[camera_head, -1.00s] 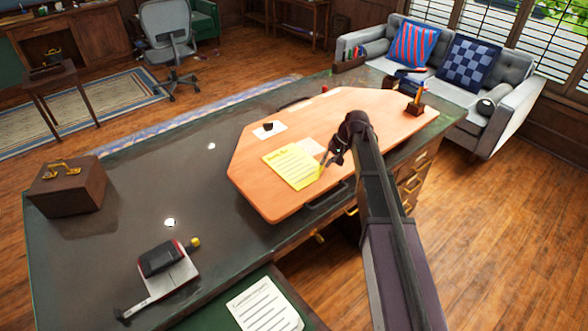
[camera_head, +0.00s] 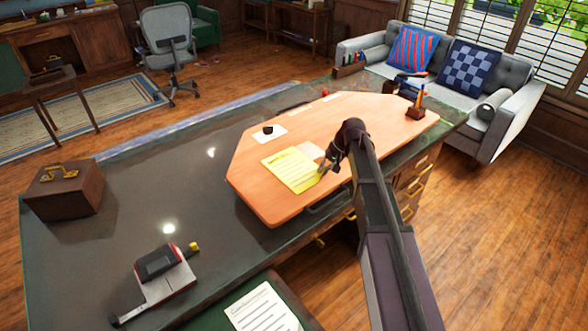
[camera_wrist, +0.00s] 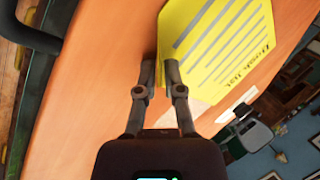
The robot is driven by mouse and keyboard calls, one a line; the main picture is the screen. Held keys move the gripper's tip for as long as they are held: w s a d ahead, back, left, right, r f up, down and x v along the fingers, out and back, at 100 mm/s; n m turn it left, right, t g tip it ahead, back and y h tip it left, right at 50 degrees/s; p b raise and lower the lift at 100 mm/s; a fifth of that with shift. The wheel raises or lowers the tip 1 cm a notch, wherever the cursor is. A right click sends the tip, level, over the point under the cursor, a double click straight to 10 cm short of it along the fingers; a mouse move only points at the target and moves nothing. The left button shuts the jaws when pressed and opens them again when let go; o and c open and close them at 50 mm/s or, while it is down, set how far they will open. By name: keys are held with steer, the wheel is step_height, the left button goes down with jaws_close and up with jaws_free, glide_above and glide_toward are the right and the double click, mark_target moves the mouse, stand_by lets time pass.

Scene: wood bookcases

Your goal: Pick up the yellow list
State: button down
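The yellow list (camera_head: 290,170) lies on the orange board on the desk, its title at the far end. My gripper (camera_head: 325,168) is at its near right corner. In the wrist view the list (camera_wrist: 215,50) fills the top middle, with lines of text. My gripper (camera_wrist: 156,72) has its two fingers visibly apart at the list's edge. I cannot tell whether both fingers touch the paper.
The orange board (camera_head: 265,200) lies on the dark desk (camera_head: 130,220). A white note with a small black object (camera_head: 268,130) and a pen holder (camera_head: 416,110) stand on it. A brown box (camera_head: 65,190) and a tape dispenser-like device (camera_head: 160,270) are to the left.

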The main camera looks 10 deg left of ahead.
steer(key=shift+r, duration=0.15)
stand_by(0.4)
step_height(320, 180, up, 3)
steer(key=p, duration=0.3)
steer(key=shift+r, duration=0.15)
steer(key=shift+s+r+p, duration=0.25)
steer(key=shift+p, duration=0.25)
steer(key=s+p, duration=0.1)
steer(key=s, duration=1.4)
steer(key=shift+s+r, duration=0.25)
steer(key=shift+r, duration=0.2)
